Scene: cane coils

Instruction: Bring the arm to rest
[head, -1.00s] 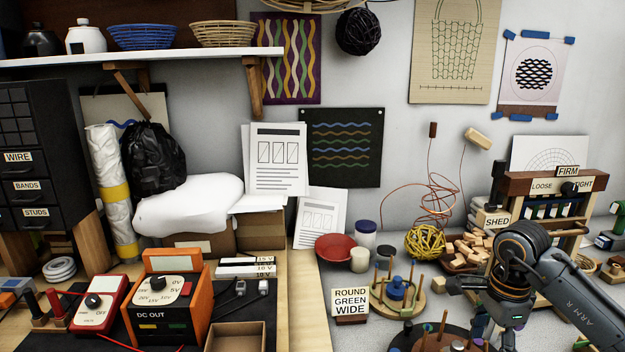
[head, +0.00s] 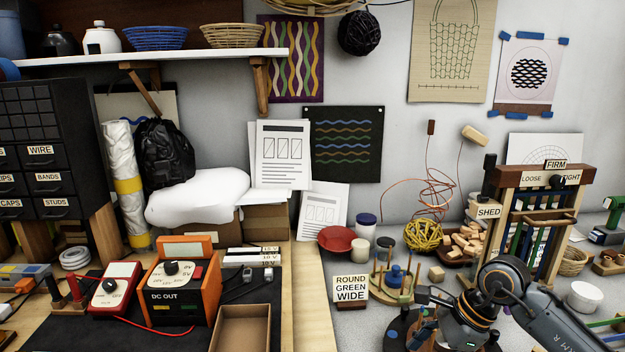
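My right arm, marked ARM R, comes in from the lower right. Its gripper (head: 428,318) points left and down over the dark round base (head: 396,334) at the bottom edge, just in front of the wooden peg stand (head: 391,293). The fingers are dark against dark things, so I cannot tell whether they are open or hold anything. My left gripper is out of view.
The sign ROUND GREEN WIDE (head: 351,288) stands left of the peg stand. Behind my arm is the rack marked LOOSE, FIRM and TIGHT (head: 540,178). A white cup (head: 584,297) is to its right. The orange DC OUT unit (head: 180,290) and an open box (head: 243,328) are at left.

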